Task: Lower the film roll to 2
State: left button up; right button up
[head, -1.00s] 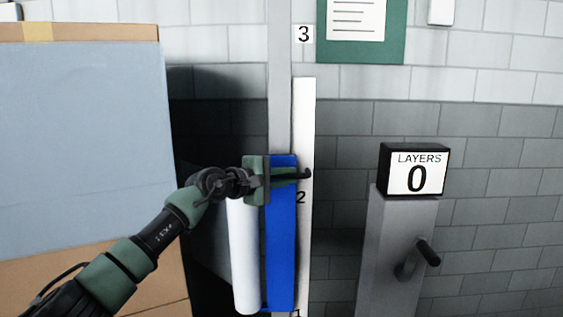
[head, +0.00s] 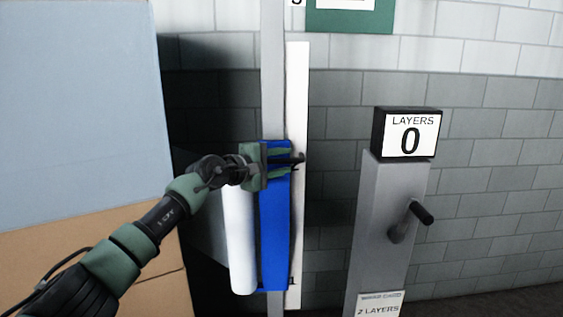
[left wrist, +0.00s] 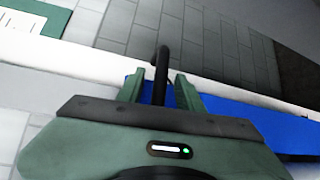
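The white film roll (head: 241,240) hangs upright beside a blue carriage (head: 273,235) on a grey mast in the head view. A white strip (head: 297,90) with number marks runs along the mast. The mark 1 (head: 291,281) shows near the carriage's lower end; the mark 2 is hidden, around my gripper's height. A black handle (head: 298,159) sticks out of the carriage. My left gripper (head: 287,161) is at the carriage's upper part, its fingers apart on either side of the handle. The left wrist view shows gaps between the handle (left wrist: 161,75) and both fingers. My right gripper is not in view.
A grey post (head: 388,220) with a crank and a box (head: 408,134) reading LAYERS 0 stands at the right. A tiled wall is behind.

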pick_arm(q)
jog(key=shift+s+a+r, duration=0.15)
jog(key=shift+a, duration=0.15)
jog(key=v, duration=0.5)
jog(key=shift+s+a, duration=0.2)
jog(key=shift+s, duration=0.1)
jog(key=shift+s+a, duration=0.45)
jog(key=shift+s, duration=0.1)
